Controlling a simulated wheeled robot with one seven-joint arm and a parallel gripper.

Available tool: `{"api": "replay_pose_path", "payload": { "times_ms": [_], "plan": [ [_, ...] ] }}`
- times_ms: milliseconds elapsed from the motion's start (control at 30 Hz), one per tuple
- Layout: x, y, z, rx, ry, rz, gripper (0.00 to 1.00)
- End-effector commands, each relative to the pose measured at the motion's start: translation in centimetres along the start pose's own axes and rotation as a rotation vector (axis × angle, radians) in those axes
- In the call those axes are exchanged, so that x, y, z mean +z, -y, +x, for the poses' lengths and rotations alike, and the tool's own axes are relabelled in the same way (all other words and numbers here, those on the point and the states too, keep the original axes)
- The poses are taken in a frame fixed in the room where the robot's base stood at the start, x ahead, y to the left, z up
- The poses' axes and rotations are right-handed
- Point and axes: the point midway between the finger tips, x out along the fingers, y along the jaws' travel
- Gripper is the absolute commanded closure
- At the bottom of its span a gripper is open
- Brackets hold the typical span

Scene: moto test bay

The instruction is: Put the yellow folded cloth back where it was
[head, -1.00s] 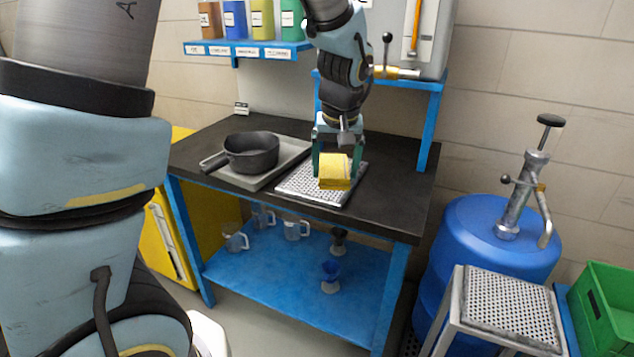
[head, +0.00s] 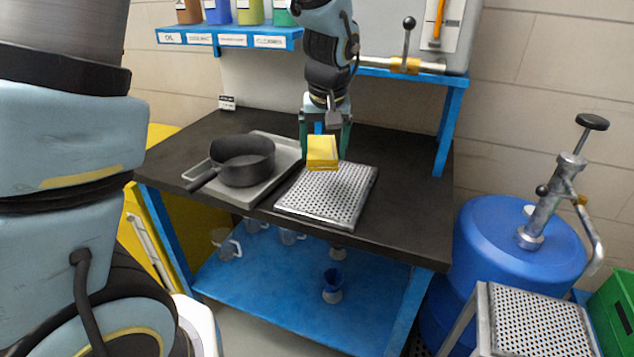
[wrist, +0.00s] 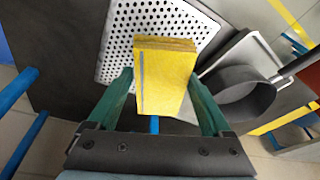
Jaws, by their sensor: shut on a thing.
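The yellow folded cloth (head: 322,152) is held between the green fingers of my gripper (head: 325,142). It is a small thick yellow block with layered edges. In the wrist view the cloth (wrist: 163,78) fills the space between the two fingers of my gripper (wrist: 165,95). The cloth is in the air above the bench, near the back edge of a perforated metal tray (head: 350,212). In the wrist view the perforated tray (wrist: 118,48) lies beyond the cloth, which hides part of it.
A black pan (head: 243,160) sits on a grey tray (head: 208,193) left of the perforated tray. The dark bench top (head: 410,200) is bare at the right. A shelf with bottles (head: 215,37) hangs behind. A blue drum with a pump (head: 515,250) stands right of the bench.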

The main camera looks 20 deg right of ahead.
Motion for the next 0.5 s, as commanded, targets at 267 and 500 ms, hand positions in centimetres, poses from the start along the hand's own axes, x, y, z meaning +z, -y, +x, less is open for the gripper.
{"api": "replay_pose_path", "payload": {
  "times_ms": [267,500],
  "plan": [
    [1.2,-0.1,4.2,-0.002,0.004,0.001,1.00],
    [1.9,-0.2,6.9,-0.004,0.005,0.002,1.00]
  ]
}}
